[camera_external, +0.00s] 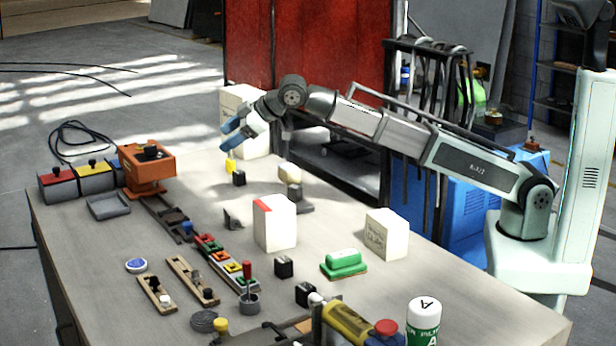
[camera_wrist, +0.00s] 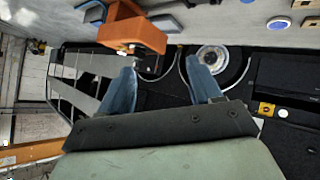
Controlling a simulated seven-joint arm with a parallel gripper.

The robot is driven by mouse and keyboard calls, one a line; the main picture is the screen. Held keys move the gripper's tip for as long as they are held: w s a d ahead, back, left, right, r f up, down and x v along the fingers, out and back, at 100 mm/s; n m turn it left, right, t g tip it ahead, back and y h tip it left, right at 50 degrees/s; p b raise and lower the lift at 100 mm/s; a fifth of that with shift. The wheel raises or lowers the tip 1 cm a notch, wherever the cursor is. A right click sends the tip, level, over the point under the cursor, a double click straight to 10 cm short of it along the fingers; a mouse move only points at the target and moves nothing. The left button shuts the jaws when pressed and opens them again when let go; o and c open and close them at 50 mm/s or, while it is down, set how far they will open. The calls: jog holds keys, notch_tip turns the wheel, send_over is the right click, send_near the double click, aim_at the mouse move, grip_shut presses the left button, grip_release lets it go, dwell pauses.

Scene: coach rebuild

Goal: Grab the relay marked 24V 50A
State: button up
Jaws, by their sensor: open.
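Several small black cubes that look like relays stand on the workbench in the external view: one (camera_external: 239,178) behind the middle, one (camera_external: 283,267) right of the coloured fuse strip, and one (camera_external: 304,293) nearer the front. Their markings are too small to read, so I cannot tell which is 24V 50A. My gripper (camera_external: 224,138) is raised above the bench's far side, with its blue fingers spread and nothing between them. In the wrist view the two fingers (camera_wrist: 163,66) are apart and empty, and no black cube can be made out.
The workbench (camera_external: 120,235) holds an orange clamp block (camera_external: 147,168), also in the wrist view (camera_wrist: 132,30). White boxes (camera_external: 274,224) (camera_external: 387,235), a green block (camera_external: 343,263) and a white-green can (camera_external: 424,318) stand around the cubes. Bare bench lies at front left.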

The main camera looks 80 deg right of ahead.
aim_at(284, 258)
jog(key=s+a+f+g, duration=0.1)
jog(key=s+a, duration=0.2)
jog(key=a, duration=0.1)
jog(key=s+a+f+n+g+y, duration=0.1)
jog(key=s+a+f, duration=0.1)
jog(key=s+a, duration=0.2)
jog(key=s+a+f+g+y, duration=0.1)
jog(key=s+a, duration=0.3)
jog(key=shift+a+f+n+g, duration=0.2)
jog(key=shift+f+n+g, duration=0.15)
jog(key=shift+n+g, duration=0.05)
jog(key=s+a+f+n+g+y, duration=0.1)
jog(key=s+a+f+n+g, duration=0.2)
jog(key=s+a, duration=0.7)
jog(key=shift+m+g, duration=0.4)
jog(key=shift+m, duration=0.1)
jog(key=f, duration=0.7)
jog(key=shift+w+a+f, duration=0.15)
jog(key=shift+a+f, duration=0.15)
jog(key=shift+a+x, duration=0.15)
jog(key=shift+x, duration=1.15)
jog(key=shift+a+x, duration=0.15)
jog(key=shift+x, duration=1.2)
jog(key=shift+r, duration=0.1)
jog(key=c, duration=1)
jog(key=shift+r, duration=0.1)
jog(key=shift+c, duration=0.2)
